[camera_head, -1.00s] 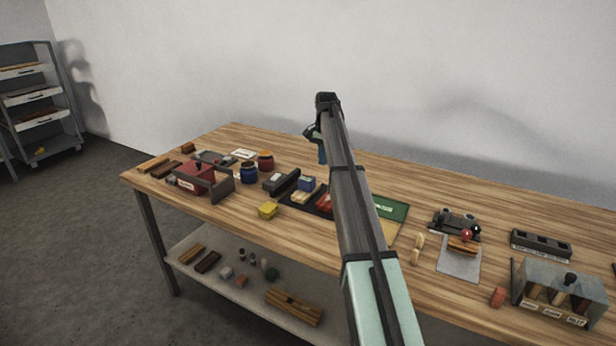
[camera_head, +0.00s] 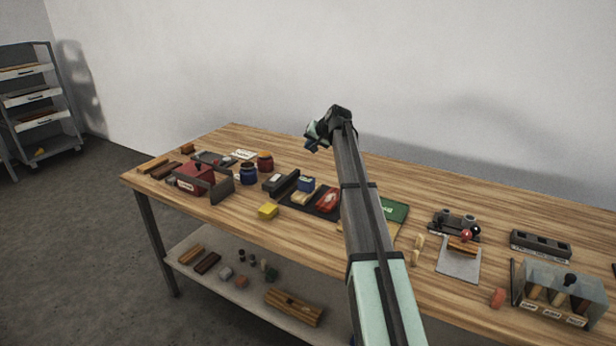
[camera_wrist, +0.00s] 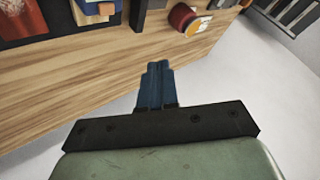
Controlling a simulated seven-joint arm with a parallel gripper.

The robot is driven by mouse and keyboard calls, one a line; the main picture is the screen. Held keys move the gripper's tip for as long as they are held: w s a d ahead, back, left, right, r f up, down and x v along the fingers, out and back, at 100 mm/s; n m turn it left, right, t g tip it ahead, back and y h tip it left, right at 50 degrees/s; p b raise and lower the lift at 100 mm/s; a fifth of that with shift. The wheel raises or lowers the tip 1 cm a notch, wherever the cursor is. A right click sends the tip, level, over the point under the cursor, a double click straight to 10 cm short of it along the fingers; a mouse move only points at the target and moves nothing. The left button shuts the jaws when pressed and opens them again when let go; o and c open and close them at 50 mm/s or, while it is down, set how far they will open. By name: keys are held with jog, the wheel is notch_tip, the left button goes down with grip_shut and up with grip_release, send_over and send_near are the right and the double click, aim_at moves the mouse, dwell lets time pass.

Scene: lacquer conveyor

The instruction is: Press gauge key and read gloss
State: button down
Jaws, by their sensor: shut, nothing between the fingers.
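A small blue box (camera_head: 306,184), which may be the gauge, sits by a pale wooden block on a dark mat (camera_head: 322,211) in mid-bench. A red glossy piece (camera_head: 328,200) lies on the mat to its right. A key or reading on the box is too small to make out. My gripper (camera_head: 312,146) is raised above the back of the bench, beyond the box and apart from it. In the wrist view, my blue fingers (camera_wrist: 157,68) are together and empty, over the bench's edge. The blue box shows in part at the top of that view (camera_wrist: 90,18).
A dark upright bar (camera_head: 285,183) stands left of the box. Blue (camera_head: 249,174) and red-brown (camera_head: 265,161) jars are farther left, and a yellow block (camera_head: 268,211) is in front. A green board (camera_head: 395,210) lies right, partly behind my arm. The bench's back strip is clear.

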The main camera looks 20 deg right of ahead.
aim_at(310, 176)
dwell(0.4)
jog(key=shift+f, duration=4.4)
jog(key=shift+f, duration=0.25)
jog(key=shift+f, duration=0.2)
jog(key=shift+f, duration=0.4)
jog(key=shift+r, duration=0.85)
jog(key=shift+r, duration=0.1)
jog(key=shift+r, duration=2.4)
